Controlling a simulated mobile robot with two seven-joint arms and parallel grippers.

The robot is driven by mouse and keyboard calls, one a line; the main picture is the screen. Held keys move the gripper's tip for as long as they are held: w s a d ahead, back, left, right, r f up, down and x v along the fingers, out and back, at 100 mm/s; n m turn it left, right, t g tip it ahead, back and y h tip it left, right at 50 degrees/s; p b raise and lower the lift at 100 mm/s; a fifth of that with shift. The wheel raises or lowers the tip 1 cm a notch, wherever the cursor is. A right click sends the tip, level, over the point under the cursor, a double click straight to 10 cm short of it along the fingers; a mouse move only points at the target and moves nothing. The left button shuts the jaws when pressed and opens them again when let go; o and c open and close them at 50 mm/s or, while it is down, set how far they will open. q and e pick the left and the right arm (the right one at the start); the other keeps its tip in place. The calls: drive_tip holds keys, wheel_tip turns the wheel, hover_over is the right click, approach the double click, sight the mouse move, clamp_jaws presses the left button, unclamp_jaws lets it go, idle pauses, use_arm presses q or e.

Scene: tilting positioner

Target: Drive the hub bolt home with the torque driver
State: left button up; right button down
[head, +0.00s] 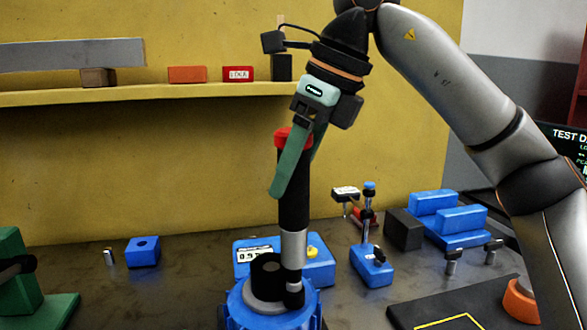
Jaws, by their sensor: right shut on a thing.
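My right gripper (303,158) comes down from above with green fingers, shut on the torque driver. The torque driver (294,207) stands nearly upright, with a red collar near the top, a black body and a silver lower section. Its dark lower end is at the blue positioner (246,313) at the bottom of the view, just right of a black hub post (266,272) on a grey disc. The hub bolt cannot be made out; the driver's end hides that spot. I cannot tell whether the driver touches it. My left gripper is not in view.
A blue box with a readout (255,254) stands close behind the positioner. A blue block (143,252) and a green stand (25,285) are left. A blue holder (372,266), dark box (403,230) and blue blocks (448,219) are right. A yellow shelf (150,95) runs behind.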

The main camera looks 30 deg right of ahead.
drive_tip(key=shift+f, duration=0.2)
wheel_tip(320, 180, up, 3)
drive_tip(key=p, duration=0.2)
drive_tip(key=shift+w+f+p, duration=0.1)
drive_tip(key=shift+f+p, duration=0.05)
drive_tip(key=shift+p, duration=0.2)
drive_tip(key=shift+r+p, duration=0.65)
drive_tip(key=shift+p, duration=0.05)
drive_tip(key=shift+r+p, duration=0.65)
drive_tip(key=shift+r, duration=0.05)
drive_tip(key=shift+r+p, duration=0.5)
drive_tip(key=shift+p, duration=0.05)
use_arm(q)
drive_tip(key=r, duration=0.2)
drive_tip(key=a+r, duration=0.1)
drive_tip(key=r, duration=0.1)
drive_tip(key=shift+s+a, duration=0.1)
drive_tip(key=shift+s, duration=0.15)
use_arm(e)
drive_tip(key=shift+f, duration=0.15)
